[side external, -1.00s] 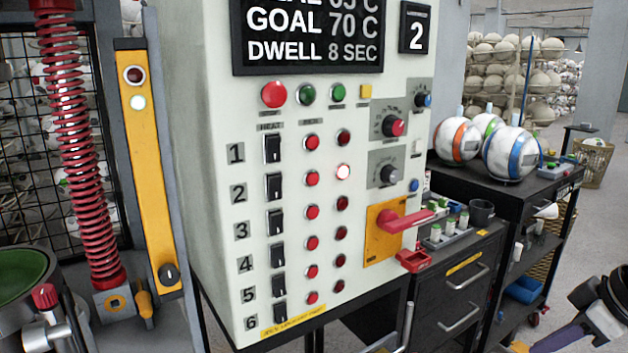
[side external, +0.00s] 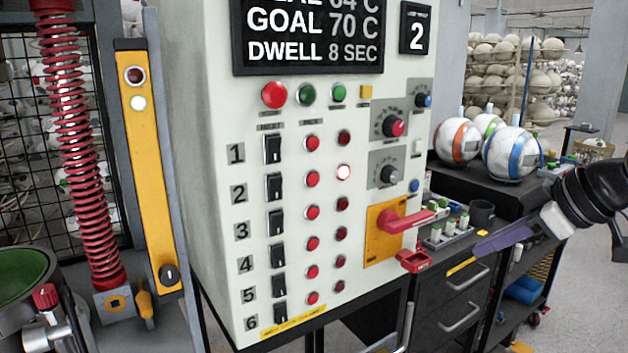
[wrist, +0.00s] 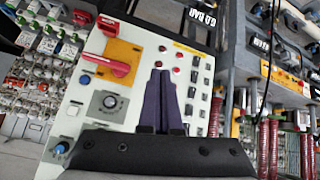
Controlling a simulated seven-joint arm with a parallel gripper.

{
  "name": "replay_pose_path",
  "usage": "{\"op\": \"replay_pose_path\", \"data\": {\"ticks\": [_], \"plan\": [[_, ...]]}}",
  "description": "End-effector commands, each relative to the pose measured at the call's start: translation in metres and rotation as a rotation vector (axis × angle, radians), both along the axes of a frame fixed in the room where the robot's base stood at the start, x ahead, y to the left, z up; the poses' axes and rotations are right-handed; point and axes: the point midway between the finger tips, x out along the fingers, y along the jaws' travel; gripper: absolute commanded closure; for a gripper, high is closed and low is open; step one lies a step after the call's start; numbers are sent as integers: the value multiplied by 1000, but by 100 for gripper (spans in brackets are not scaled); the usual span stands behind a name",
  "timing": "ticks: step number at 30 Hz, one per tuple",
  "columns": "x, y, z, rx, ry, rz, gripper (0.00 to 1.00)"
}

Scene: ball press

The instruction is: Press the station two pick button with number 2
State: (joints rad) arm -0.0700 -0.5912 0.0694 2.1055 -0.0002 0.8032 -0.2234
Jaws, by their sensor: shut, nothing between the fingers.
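The control panel (side external: 225,110) has rows numbered 1 to 6, each with a black switch, a red button and a small lamp. The row 2 label (side external: 239,193) lines up with a black switch (side external: 274,187), a red pick button (side external: 312,179) and a brightly lit lamp (side external: 344,172). My gripper (side external: 478,250) has purple fingers, closed and empty, in front of the drawers right of the panel and apart from the buttons. In the wrist view, the closed fingers (wrist: 160,72) point at the panel, which looks turned around, and cover part of its button area.
Dials (side external: 390,125) sit above. Balls (side external: 510,153) rest on a black cart behind. A red spring (side external: 85,150) stands left.

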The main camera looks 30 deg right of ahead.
Motion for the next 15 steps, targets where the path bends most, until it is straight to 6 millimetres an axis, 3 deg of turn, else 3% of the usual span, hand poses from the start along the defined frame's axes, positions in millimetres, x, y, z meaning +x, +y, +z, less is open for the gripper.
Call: {"op": "replay_pose_path", "data": {"ticks": [3,8,12,15], "plan": [[42,19,31,-29,-54,85,100],[95,52,61,-58,-111,191,100],[131,84,68,-66,-126,262,100],[146,103,62,-66,-113,296,100]]}}
